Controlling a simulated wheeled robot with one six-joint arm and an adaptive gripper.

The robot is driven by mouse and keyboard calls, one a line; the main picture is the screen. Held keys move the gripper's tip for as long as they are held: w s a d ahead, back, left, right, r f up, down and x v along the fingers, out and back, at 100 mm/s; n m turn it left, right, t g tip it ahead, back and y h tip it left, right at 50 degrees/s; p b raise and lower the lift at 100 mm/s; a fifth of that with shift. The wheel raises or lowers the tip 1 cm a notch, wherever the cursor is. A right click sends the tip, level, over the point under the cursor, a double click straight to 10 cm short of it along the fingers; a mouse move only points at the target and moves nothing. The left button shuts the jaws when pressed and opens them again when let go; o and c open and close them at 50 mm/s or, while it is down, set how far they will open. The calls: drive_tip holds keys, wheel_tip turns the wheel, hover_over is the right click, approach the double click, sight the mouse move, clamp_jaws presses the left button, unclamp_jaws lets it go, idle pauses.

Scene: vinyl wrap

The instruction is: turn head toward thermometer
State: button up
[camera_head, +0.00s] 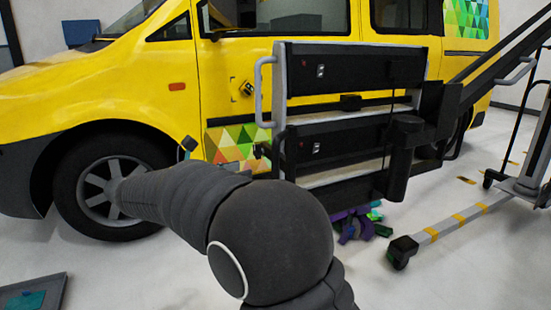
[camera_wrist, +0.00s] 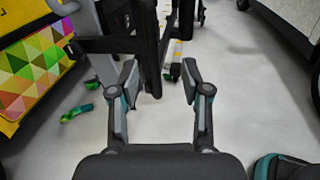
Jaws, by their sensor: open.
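No thermometer can be made out for sure in either view. A small dark object with yellow (camera_head: 247,89) shows against the yellow van's door in the head view; it is too small to tell what it is. My gripper (camera_wrist: 159,80) is open in the wrist view, its two fingers spread with nothing between them. Pale floor and dark stand parts show beyond the fingers. In the head view my dark arm crosses the lower middle and hides most of the gripper.
A yellow van (camera_head: 110,88) with a colourful triangle pattern fills the back. A black-and-grey rack (camera_head: 350,68) stands before its door. A wheeled stand (camera_head: 465,212) is at right. Coloured scraps (camera_head: 360,222) lie under the rack. A grey tray (camera_head: 58,290) is lower left. Floor at lower right is clear.

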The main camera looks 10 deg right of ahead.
sight(275, 157)
drive_tip(key=shift+n+t, duration=0.3)
drive_tip(key=x, duration=0.4)
drive_tip(key=b+x, duration=0.1)
drive_tip(key=x, duration=0.3)
drive_tip(key=w+x, duration=0.1)
drive_tip(key=x, duration=0.3)
drive_tip(key=shift+w+r+b, duration=0.15)
drive_tip(key=shift+r+b, duration=0.1)
drive_tip(key=shift+b, duration=0.15)
clamp_jaws()
